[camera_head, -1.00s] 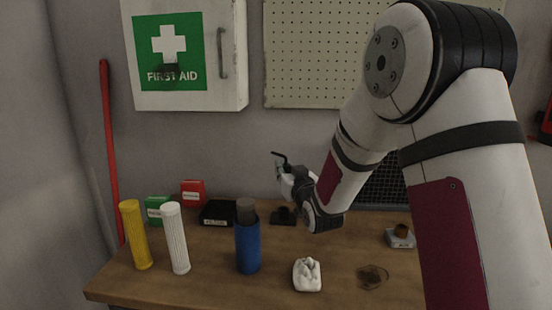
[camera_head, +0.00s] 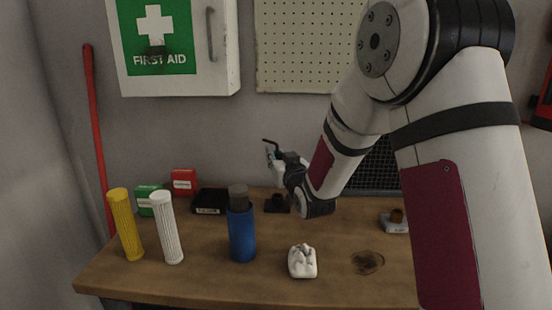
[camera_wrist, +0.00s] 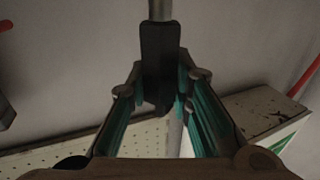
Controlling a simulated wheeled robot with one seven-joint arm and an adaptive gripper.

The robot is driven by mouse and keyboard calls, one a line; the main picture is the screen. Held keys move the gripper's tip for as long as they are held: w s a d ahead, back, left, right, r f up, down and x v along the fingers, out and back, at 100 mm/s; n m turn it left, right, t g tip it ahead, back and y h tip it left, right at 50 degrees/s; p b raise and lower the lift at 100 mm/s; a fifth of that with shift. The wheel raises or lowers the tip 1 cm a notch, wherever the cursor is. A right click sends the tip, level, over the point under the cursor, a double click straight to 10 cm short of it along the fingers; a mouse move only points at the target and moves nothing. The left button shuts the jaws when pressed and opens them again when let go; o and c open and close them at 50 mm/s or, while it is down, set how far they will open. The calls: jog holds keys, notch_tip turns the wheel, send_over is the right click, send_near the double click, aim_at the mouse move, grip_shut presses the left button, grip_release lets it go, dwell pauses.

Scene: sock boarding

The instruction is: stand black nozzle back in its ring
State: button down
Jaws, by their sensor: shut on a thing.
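The black nozzle (camera_head: 271,142) is in my gripper (camera_head: 273,154), held in the air above the back of the bench, with its thin bent end pointing left in the head view. In the wrist view my gripper (camera_wrist: 160,98) is shut on the nozzle's dark body (camera_wrist: 160,55), and a grey metal rod shows at its top. A low black holder (camera_head: 277,204) stands on the bench below my gripper, apart from the nozzle. I cannot tell whether it is the ring. A grey block with a brown round top (camera_head: 395,221) stands at the right.
A blue bottle (camera_head: 242,235), a white ribbed cylinder (camera_head: 167,230) and a yellow one (camera_head: 125,225) stand at the left. A white lumpy object (camera_head: 302,261) and a dark stain (camera_head: 367,262) are near the front. A mesh panel (camera_head: 378,168) stands behind my arm.

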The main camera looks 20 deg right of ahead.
jog(key=shift+d+f+b, duration=0.1)
jog(key=shift+f+b, duration=2.55)
jog(key=shift+f, duration=0.05)
jog(key=shift+f+b, duration=0.85)
jog(key=shift+f, duration=0.05)
jog(key=shift+f, duration=0.2)
jog(key=c, duration=1.4)
grip_release()
jog(key=shift+o, duration=0.2)
jog(key=shift+r, duration=0.1)
jog(key=r, duration=1)
jog(key=shift+s+a, duration=0.2)
jog(key=shift+s, duration=0.15)
